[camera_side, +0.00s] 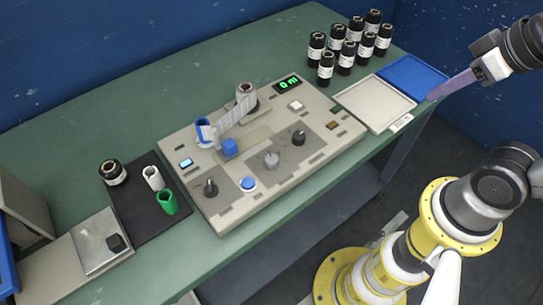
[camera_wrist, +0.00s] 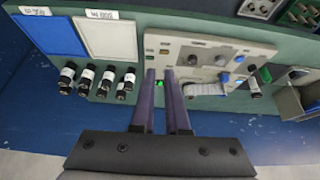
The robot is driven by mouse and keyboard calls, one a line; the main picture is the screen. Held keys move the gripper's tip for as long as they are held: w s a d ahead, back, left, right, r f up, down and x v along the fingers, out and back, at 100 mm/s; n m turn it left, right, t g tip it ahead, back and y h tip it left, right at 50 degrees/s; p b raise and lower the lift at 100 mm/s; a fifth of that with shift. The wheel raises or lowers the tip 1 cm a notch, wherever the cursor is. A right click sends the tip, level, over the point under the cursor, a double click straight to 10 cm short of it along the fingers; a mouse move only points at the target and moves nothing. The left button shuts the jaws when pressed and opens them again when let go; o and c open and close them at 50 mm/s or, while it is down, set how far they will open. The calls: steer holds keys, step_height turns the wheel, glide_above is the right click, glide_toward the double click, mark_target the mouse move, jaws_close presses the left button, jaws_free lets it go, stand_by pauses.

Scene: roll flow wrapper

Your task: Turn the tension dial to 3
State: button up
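The flow wrapper's beige control panel (camera_side: 262,150) lies flat on the green bench and also shows in the wrist view (camera_wrist: 200,42). It carries a black knob (camera_side: 210,187) at left, a grey knob (camera_side: 271,158) in the middle and a black knob (camera_side: 298,137) at right. The labels are too small to read, so I cannot tell which is the tension dial or its setting. My gripper (camera_side: 436,95) is in the air at upper right, away from the panel. In the wrist view its purple fingers (camera_wrist: 161,76) stand apart with a narrow empty gap.
Several black bottles (camera_side: 347,46) stand at the back. A white tray (camera_side: 375,103) and a blue tray (camera_side: 412,76) lie right of the panel. A blue button (camera_side: 248,184), a green display (camera_side: 287,83) and a film roll (camera_side: 246,96) are on the machine. A black mat (camera_side: 147,221) holds spools.

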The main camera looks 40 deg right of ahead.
steer(key=o, duration=0.5)
steer(key=shift+n, duration=0.9)
steer(key=o, duration=0.4)
steer(key=w+r+n, duration=0.1)
steer(key=r+n, duration=0.1)
steer(key=n, duration=0.1)
steer(key=shift+w+r, duration=0.3)
steer(key=shift+w, duration=0.05)
steer(key=shift+c, duration=0.2)
steer(key=n+g, duration=0.6)
steer(key=n, duration=1.2)
glide_above(272, 159)
step_height(272, 159, down, 11)
step_height(272, 159, down, 13)
steer(key=shift+f, duration=0.2)
jaws_close()
